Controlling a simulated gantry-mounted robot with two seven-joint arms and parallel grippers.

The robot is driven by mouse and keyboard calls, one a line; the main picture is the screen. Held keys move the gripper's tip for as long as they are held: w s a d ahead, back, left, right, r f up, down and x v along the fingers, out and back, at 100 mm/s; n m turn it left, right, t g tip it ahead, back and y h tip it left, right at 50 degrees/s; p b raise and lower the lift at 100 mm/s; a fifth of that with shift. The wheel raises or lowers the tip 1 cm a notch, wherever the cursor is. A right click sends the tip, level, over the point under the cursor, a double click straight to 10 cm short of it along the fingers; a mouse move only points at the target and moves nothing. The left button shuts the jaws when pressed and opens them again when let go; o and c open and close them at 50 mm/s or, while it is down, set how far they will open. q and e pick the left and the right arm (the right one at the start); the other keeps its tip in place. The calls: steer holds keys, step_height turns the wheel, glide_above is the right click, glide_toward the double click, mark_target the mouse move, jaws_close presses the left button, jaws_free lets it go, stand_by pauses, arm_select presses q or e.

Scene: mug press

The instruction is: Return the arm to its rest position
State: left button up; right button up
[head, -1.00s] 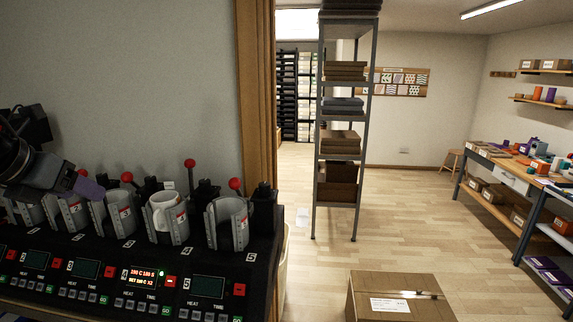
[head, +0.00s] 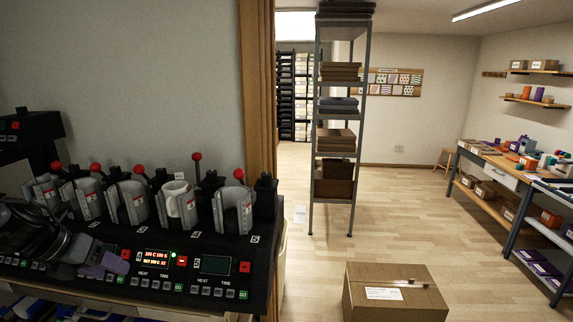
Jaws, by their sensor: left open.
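My left arm comes in low at the left of the head view. Its gripper (head: 104,265) is open and empty, in front of the mug press row's control panels. A white mug (head: 179,203) stands in press 4, held in its curved heater. The panel below that press (head: 156,257) is lit with orange text and a green light. The other presses, such as press 5 (head: 232,212), show no mug. My right gripper is not in view.
The press bench (head: 210,250) fills the lower left. A wooden post (head: 258,100) stands at its right end. A cardboard box (head: 395,295) sits on the floor, and a metal shelf rack (head: 338,115) stands behind. A workbench (head: 490,160) lines the right wall. The wooden floor between is open.

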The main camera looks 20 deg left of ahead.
arm_select(q)
steer(key=s+d+f+n+h, duration=0.15)
steer(key=d+f, duration=0.35)
steer(key=f, duration=0.5)
steer(key=s+d+f+n+h, duration=0.1)
steer(key=s+d+f+h, duration=0.2)
steer(key=d+f, duration=0.45)
steer(key=s+d+f+n+h, duration=0.1)
steer(key=s+d+f+h, duration=0.15)
steer(key=f, duration=0.95)
steer(key=s+d+f+n+t+y, duration=0.2)
steer(key=d+f+n, duration=0.1)
steer(key=d+n, duration=0.4)
steer(key=s+d+f+n+t+y, duration=0.1)
steer(key=s+d+f+n+t, duration=0.3)
steer(key=d, duration=0.6)
steer(key=s+a+r+n+g+y, duration=0.1)
steer(key=s+a+n+g+y, duration=0.2)
steer(key=n, duration=1.3)
steer(key=s+g+y, duration=0.2)
steer(key=s+g, duration=0.3)
steer(key=shift+s+a+g+y, duration=0.15)
steer(key=shift+s+g+y, duration=0.15)
steer(key=shift+g, duration=0.1)
steer(key=shift+c, duration=0.5)
